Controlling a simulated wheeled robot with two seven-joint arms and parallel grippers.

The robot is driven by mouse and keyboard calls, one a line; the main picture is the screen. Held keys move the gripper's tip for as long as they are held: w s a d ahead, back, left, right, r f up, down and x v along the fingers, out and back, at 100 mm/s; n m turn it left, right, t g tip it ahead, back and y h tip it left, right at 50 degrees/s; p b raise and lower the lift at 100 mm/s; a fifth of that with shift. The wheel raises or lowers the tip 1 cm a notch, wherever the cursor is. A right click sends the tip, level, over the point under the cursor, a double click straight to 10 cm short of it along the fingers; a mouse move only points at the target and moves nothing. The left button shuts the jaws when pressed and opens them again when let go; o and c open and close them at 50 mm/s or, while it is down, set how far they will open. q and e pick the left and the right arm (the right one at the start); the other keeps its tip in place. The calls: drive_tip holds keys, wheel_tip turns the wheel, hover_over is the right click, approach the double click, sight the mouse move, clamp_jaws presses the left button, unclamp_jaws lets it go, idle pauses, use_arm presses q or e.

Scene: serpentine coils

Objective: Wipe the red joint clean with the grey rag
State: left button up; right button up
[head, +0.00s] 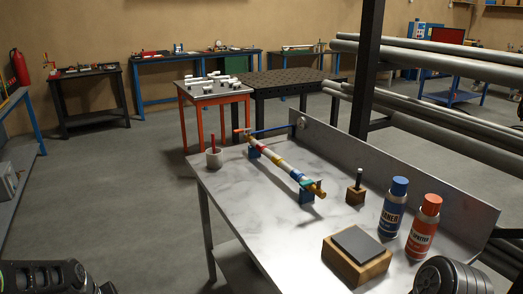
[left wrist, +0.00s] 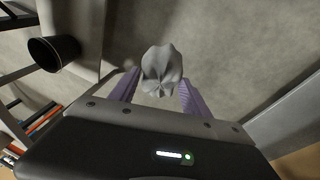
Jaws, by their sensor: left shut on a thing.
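The pipe (head: 283,163) with coloured joints lies across two blue supports on the steel workbench. Its red joint (head: 261,147) is near the far end, beside a white length. Blue, yellow and orange parts sit closer to the near end. My left gripper (left wrist: 158,92) shows in the left wrist view, shut on the pale grey rag (left wrist: 162,66), which is bunched up and sticks out past the fingers. In the head view only dark parts of my arms show at the bottom corners, and the rag is not visible there. My right gripper is out of view.
A raised back panel borders the right side.

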use_arm(q)
drive_tip(key=d+f+m+h, duration=0.1)
drive_tip(key=d+f+m, duration=0.3)
drive_tip(key=d, duration=0.5)
drive_tip(key=d+f+m+g, duration=0.1)
drive_tip(key=d+f+m, duration=0.2)
drive_tip(key=d, duration=0.6)
drive_tip(key=shift+w+f+m+h, duration=0.35)
drive_tip(key=shift+m+h, duration=0.05)
drive_tip(key=shift+m, duration=0.1)
drive_tip(key=shift+a, duration=0.1)
